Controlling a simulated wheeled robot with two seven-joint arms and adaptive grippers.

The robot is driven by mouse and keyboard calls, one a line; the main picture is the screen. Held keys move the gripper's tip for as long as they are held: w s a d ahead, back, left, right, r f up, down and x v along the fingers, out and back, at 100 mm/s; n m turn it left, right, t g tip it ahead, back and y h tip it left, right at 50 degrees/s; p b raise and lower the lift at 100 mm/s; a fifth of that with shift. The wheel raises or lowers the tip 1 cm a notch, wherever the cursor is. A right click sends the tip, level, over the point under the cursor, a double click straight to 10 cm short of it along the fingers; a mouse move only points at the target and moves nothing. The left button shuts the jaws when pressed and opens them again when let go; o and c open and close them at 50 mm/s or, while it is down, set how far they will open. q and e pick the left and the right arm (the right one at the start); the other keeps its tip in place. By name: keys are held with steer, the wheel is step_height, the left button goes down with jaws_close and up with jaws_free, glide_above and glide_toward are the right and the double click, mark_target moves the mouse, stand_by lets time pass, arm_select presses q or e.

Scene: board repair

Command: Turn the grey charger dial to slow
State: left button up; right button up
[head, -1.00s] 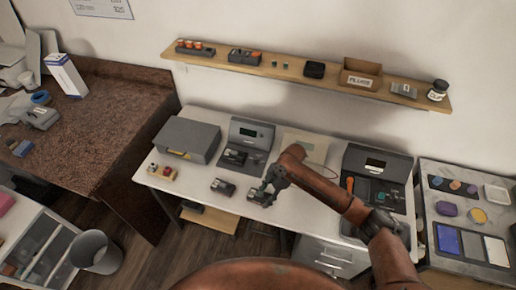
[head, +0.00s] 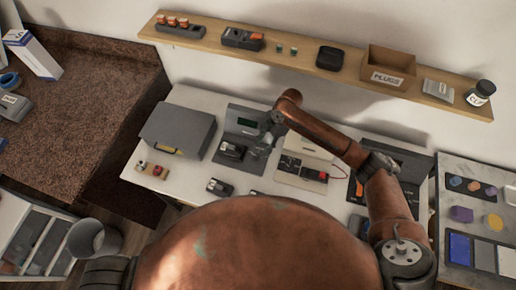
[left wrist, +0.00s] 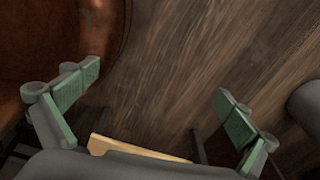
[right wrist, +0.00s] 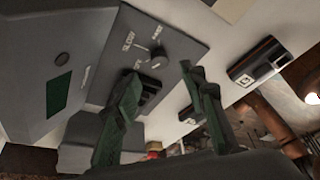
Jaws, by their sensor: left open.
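The grey charger (head: 243,118) with a dark green screen stands at the back of the white table. My right gripper (head: 260,157) is at the charger's right front in the head view. In the right wrist view its two green fingers (right wrist: 161,73) are apart, with the dial just beyond their tips; I cannot tell whether they touch. My left gripper (left wrist: 158,84) is open and empty above the wooden floor.
A dark battery pack (head: 219,187) lies in front of the charger. A grey box (head: 178,128) stands left of it, and a beige device with a red part (head: 303,170) stands to the right. A shelf (head: 210,42) with several items runs above. My arm crosses the table's right half.

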mark_target(257, 156)
steer(key=x, duration=0.4)
steer(key=shift+w+a+f, duration=0.1)
steer(key=shift+f, duration=0.1)
steer(key=shift+x, duration=0.85)
steer(key=c, duration=0.5)
steer(key=shift+c, duration=1.3)
arm_select(q)
steer(key=shift+s+f, duration=0.1)
steer(key=shift+s, duration=0.1)
arm_select(e)
jaws_close()
